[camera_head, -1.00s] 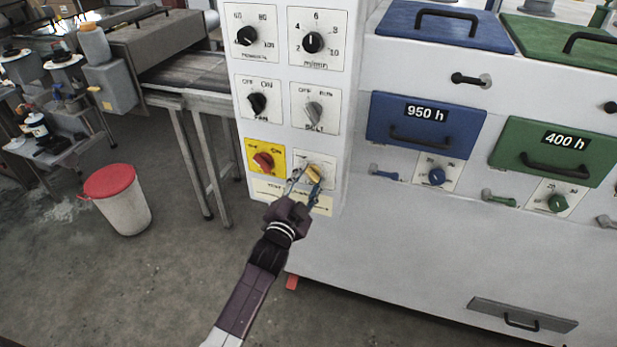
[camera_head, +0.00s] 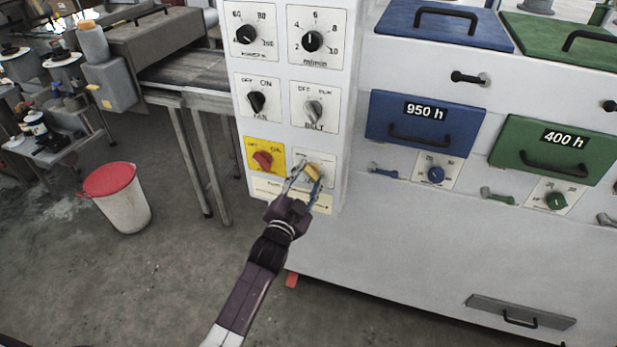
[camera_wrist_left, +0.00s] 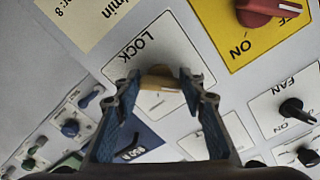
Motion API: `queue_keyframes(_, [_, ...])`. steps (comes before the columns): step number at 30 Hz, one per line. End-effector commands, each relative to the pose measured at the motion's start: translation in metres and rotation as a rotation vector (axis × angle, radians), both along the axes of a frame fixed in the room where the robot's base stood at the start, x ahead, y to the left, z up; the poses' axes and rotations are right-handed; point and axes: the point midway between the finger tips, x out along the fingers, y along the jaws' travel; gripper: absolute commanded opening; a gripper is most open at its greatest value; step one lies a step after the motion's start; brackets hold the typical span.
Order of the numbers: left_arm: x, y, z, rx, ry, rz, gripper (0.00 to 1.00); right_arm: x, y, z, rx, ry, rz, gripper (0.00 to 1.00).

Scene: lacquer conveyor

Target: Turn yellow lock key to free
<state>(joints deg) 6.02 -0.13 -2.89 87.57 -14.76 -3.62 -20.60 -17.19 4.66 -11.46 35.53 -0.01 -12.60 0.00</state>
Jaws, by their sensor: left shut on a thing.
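The yellow lock key (camera_head: 312,172) sits on the small white lock plate at the bottom right of the control panel. In the left wrist view the key (camera_wrist_left: 160,80) stands in front of the plate marked LOCK (camera_wrist_left: 135,52). My left gripper (camera_head: 305,177) reaches the key from below, and its two fingers (camera_wrist_left: 160,88) are closed on the key's sides. The fingers hide part of the plate, and the key's exact pointing and the other plate marking cannot be read. My right gripper does not show.
A red knob (camera_head: 262,160) on a yellow plate is just left of the lock key. The grey belt knob (camera_head: 313,111) and black fan knob (camera_head: 257,103) are above. Blue (camera_head: 425,131) and green (camera_head: 553,152) drawers are to the right. A red-lidded bin (camera_head: 121,205) stands on the floor.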

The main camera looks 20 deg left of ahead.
Motion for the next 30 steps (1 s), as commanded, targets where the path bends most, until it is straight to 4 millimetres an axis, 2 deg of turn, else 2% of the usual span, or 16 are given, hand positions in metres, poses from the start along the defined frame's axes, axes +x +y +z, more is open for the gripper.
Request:
queue_keyframes(15, [-0.0008, 0.0000, -0.0033, 0.002, 0.006, 0.000, 0.13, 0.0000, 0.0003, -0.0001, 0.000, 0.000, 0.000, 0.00])
queue_keyframes(16, [-0.0008, 0.0000, -0.0034, 0.002, 0.006, 0.000, 0.40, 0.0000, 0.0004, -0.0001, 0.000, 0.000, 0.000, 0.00])
queue_keyframes(20, [-0.0008, 0.0003, -0.0031, 0.002, 0.006, 0.000, 0.54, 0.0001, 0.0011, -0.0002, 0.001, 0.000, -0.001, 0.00])
queue_keyframes(30, [-0.0026, 0.0003, -0.0015, 0.002, 0.002, 0.000, 0.55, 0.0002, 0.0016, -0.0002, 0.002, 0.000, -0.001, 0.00])
